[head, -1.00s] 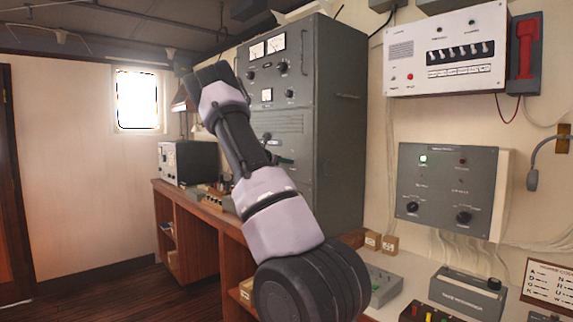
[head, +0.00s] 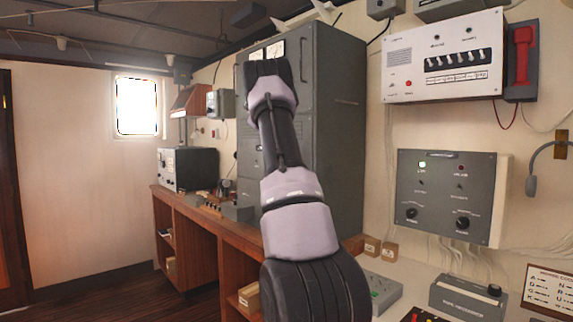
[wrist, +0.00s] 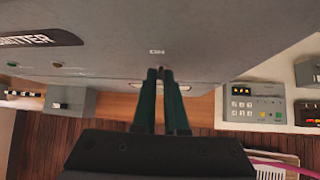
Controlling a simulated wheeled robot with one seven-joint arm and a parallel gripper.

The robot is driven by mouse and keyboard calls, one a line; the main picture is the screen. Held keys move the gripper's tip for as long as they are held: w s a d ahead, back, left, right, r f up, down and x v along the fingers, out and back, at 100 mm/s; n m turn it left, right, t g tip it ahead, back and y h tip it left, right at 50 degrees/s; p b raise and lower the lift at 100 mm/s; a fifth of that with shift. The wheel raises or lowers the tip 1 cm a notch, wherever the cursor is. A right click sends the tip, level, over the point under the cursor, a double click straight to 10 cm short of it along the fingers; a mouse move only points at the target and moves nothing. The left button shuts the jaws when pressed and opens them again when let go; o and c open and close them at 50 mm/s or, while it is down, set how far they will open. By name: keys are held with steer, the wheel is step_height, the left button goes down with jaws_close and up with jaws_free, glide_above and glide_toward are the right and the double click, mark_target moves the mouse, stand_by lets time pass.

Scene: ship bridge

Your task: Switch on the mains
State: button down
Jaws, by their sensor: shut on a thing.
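The tall grey cabinet (head: 335,130) stands in the middle of the head view, and my arm covers much of its front. In the wrist view its grey face (wrist: 100,40) fills the top, with a dark label ending in "TTER" and a small "ON" marking. My gripper (wrist: 160,72) has its two dark green fingers close together at this face, just below the "ON" marking. It is shut on a small part, likely a switch lever, which the fingertips almost wholly hide. I cannot tell the lever's position. In the head view my gripper is hidden behind my arm.
A wooden desk (head: 185,205) runs along the left, with a grey radio box (head: 187,168) on it. A grey wall panel (head: 447,190) and a white panel (head: 440,60) with a red handset (head: 522,52) are at right. The floor at left is clear.

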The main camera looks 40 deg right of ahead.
stand_by(0.4)
steer(key=c, duration=1)
jaws_free()
steer(key=shift+r, duration=0.1)
steer(key=v, duration=1)
steer(key=shift+s+a+r, duration=0.1)
steer(key=shift+s+r, duration=0.05)
steer(key=shift+r, duration=0.15)
